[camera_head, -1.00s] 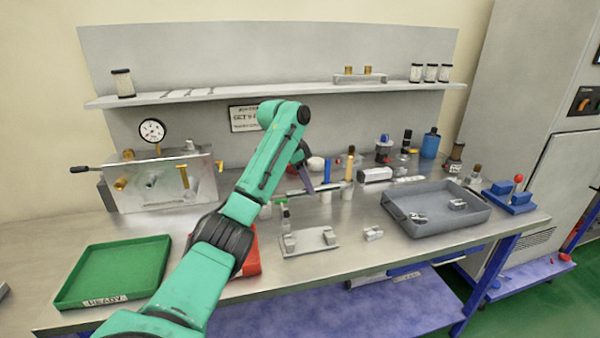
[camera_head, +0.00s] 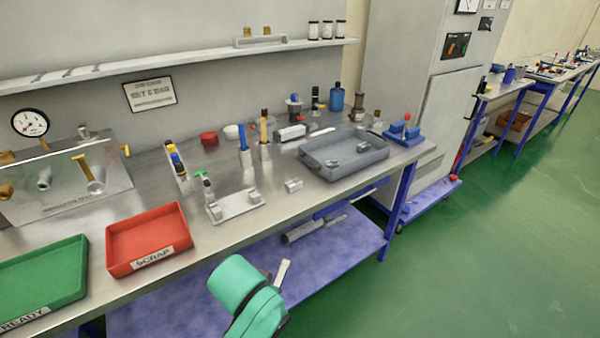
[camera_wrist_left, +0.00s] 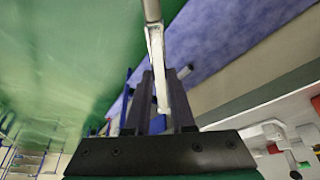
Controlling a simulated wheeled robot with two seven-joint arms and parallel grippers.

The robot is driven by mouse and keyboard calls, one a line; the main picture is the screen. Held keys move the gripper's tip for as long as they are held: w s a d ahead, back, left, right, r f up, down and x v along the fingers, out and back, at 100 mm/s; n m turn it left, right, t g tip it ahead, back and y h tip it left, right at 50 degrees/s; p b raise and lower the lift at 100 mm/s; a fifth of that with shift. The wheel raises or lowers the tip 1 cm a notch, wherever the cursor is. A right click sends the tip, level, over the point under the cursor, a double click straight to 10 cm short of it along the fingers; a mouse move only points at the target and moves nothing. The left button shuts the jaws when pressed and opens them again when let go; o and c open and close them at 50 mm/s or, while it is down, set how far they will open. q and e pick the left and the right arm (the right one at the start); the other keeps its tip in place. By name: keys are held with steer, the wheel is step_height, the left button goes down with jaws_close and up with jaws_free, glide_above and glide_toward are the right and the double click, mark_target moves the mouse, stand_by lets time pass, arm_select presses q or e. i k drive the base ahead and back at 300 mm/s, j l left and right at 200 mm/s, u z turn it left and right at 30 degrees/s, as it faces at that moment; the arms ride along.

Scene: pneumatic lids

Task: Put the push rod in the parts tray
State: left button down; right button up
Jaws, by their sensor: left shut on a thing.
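The push rod (camera_wrist_left: 155,45), a slim grey metal bar, is in my left gripper (camera_wrist_left: 160,100) in the left wrist view. The dark jaws are shut on it, and it sticks out past the fingertips. In the head view my left arm shows at the bottom, in front of the bench's lower shelf; its jaws are not clear there. A grey tray (camera_head: 318,164) that fits the parts tray stands on the bench at centre right, above and right of the arm. It holds small metal pieces. My right gripper is out of view.
The red SCRAP tray (camera_head: 120,262) and green READY tray (camera_head: 75,290) are at the bench's left. A metal fixture plate (camera_head: 235,206) and small block (camera_head: 293,185) lie left of the grey tray. A blue stand (camera_head: 403,134) is at its right. Green floor is open at right.

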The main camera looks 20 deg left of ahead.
mark_target(336, 151)
steer(key=i+l+u, duration=0.2)
steer(key=u, duration=0.15)
steer(key=i+l+u, duration=0.1)
steer(key=l+u, duration=0.2)
steer(key=i+l+u, duration=0.1)
steer(key=l+u, duration=0.25)
